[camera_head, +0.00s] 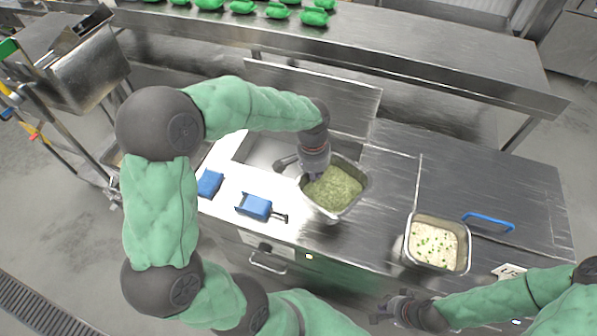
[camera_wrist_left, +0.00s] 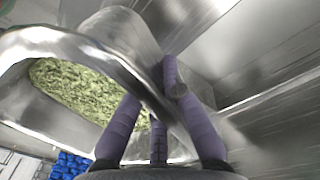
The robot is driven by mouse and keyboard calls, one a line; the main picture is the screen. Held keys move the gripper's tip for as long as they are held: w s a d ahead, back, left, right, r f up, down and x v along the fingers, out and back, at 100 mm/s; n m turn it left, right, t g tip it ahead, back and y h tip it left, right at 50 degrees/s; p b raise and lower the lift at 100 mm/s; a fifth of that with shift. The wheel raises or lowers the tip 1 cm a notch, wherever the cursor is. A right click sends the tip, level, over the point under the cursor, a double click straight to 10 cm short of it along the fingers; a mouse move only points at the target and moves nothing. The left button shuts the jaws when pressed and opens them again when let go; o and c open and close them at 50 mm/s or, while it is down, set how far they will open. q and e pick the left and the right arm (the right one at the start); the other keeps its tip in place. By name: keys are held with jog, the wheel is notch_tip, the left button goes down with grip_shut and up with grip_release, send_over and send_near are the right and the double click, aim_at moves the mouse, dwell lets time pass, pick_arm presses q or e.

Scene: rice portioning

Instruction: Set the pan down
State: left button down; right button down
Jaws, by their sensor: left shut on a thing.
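A steel pan with green food (camera_head: 333,190) sits in the middle of the head view, at the front of the steel counter beside a basin. Its steel rim (camera_wrist_left: 75,40) and the green contents (camera_wrist_left: 75,90) fill the left of the left wrist view. My left gripper (camera_head: 312,172) is shut on the pan's rim, its purple fingers (camera_wrist_left: 160,100) on either side of the wall. Whether the pan's base touches the counter cannot be told. My right gripper (camera_head: 388,308) is low at the front, apart from the pans; its fingers are too small to judge.
A second steel pan with white, green-flecked food (camera_head: 434,244) is set at the right of the counter (camera_head: 390,190). A blue handle (camera_head: 488,222) lies behind it. Blue objects (camera_head: 254,206) and (camera_head: 209,183) lie left of the held pan. A back table (camera_head: 420,60) holds several green items.

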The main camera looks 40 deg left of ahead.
pick_arm(q)
jog(key=w+a+f+n, duration=0.1)
jog(key=a+n, duration=0.1)
jog(key=n, duration=0.1)
jog(key=w+a+f+n+b, duration=0.1)
jog(key=w+n, duration=0.1)
jog(key=n, duration=0.1)
jog(key=w+a+f+n+t+b, duration=0.1)
jog(key=a+f+n, duration=0.1)
jog(key=n, duration=0.2)
jog(key=shift+w+a, duration=0.3)
jog(key=shift+w, duration=0.1)
jog(key=w+a+f+n+y+b, duration=0.1)
jog(key=w+a+f+n, duration=0.1)
jog(key=a+f+n, duration=0.3)
jog(key=w+a+f+n+b, duration=0.1)
jog(key=w+a+n+b, duration=0.15)
jog(key=n, duration=0.45)
jog(key=shift+n, duration=0.3)
jog(key=shift+s+a+f+b, duration=0.1)
jog(key=shift+f+b, duration=0.15)
jog(key=shift+f, duration=1.35)
jog(key=shift+s+a+f+b, duration=0.15)
jog(key=shift+f+b, duration=0.1)
jog(key=shift+f, duration=1.35)
jog(key=shift+s+a+f+b, duration=0.1)
jog(key=shift+f+b, duration=0.15)
jog(key=shift+f, duration=1.35)
jog(key=shift+f, duration=0.15)
